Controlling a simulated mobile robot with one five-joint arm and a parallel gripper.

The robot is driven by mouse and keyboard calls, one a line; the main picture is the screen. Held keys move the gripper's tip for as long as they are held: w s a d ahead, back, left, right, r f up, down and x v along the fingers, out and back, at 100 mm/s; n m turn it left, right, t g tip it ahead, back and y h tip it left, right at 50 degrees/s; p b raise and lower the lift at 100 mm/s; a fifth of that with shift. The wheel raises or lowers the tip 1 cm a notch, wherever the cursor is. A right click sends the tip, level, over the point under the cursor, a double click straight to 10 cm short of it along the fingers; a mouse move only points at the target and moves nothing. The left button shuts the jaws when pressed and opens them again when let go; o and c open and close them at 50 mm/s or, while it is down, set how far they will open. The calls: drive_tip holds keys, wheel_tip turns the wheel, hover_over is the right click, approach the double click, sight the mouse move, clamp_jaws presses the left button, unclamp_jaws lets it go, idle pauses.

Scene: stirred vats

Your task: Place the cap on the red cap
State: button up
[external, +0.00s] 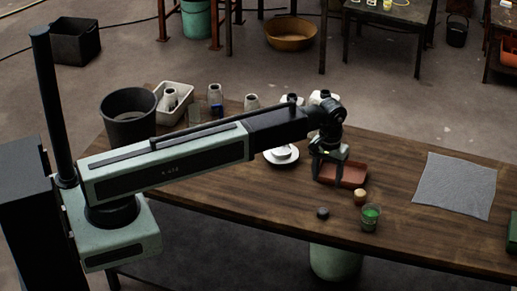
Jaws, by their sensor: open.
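My gripper (328,172) points down, open, in front of the left end of a red-brown shallow tray (351,177) on the wooden table. I cannot tell how high it is above the table; nothing shows between its fingers. A small dark round piece, perhaps a cap (322,213), lies on the table near the front edge, nearer the camera than the gripper. A small tan cylinder (360,197), like a stopper, stands to its right. I see no clearly red cap; the arm hides part of the table.
A glass of green liquid (371,217) stands by the front edge. A grey cloth (456,185) lies at right. White dishes (281,155) sit left of the tray. A dark bucket (128,116) and white bin (174,100) stand at the left. The table between tray and cloth is clear.

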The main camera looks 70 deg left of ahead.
drive_tip(key=s+d+m, duration=0.1)
drive_tip(key=s+m, duration=0.6)
drive_tip(key=s, duration=0.7)
